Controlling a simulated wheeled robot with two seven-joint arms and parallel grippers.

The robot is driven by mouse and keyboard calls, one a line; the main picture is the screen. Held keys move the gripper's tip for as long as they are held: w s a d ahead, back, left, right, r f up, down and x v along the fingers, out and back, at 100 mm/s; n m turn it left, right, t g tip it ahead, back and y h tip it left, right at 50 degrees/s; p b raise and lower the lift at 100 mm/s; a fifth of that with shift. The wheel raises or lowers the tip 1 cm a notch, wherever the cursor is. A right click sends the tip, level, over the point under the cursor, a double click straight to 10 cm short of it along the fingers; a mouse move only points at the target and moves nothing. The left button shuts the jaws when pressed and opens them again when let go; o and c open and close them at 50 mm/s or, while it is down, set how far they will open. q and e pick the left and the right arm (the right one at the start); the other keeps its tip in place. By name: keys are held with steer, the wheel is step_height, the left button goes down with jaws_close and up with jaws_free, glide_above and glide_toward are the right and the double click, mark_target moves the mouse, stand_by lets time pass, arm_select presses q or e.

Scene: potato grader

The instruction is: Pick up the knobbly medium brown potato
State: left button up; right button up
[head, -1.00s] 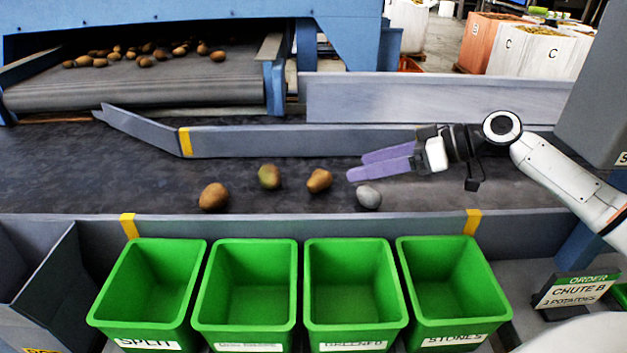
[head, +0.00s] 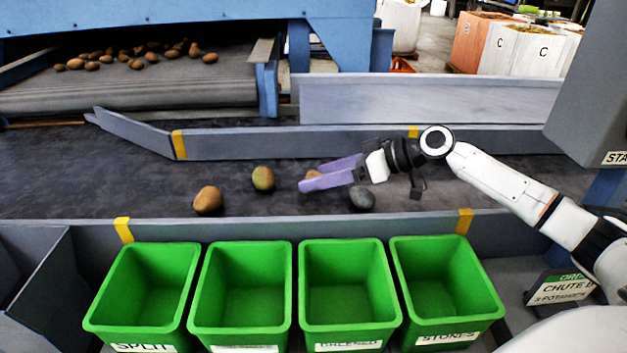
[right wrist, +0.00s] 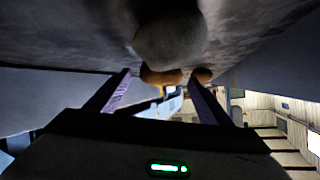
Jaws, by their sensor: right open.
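A brown potato (head: 313,174), seemingly the knobbly medium one, lies on the dark belt, mostly hidden by my right gripper (head: 311,177). The purple fingers of this gripper are open and reach around the potato from the right; I cannot tell whether they touch it. In the right wrist view a brown potato (right wrist: 160,76) shows between the open fingers (right wrist: 160,75), towards their tips. A second potato (right wrist: 202,75) shows farther off by the right finger. My left gripper is not in view.
A grey stone (head: 362,198) lies close below the right gripper. A green-tinged potato (head: 262,179) and a larger brown potato (head: 207,200) lie to the left. Green bins, including the STONES bin (head: 447,308), stand in front of the belt wall (head: 300,226).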

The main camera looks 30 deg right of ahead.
steer(key=shift+w+a+f, duration=0.2)
steer(key=shift+w+a, duration=0.05)
steer(key=shift+w, duration=0.1)
steer(key=c, duration=1.1)
steer(key=shift+c, duration=0.4)
steer(key=shift+r, duration=0.15)
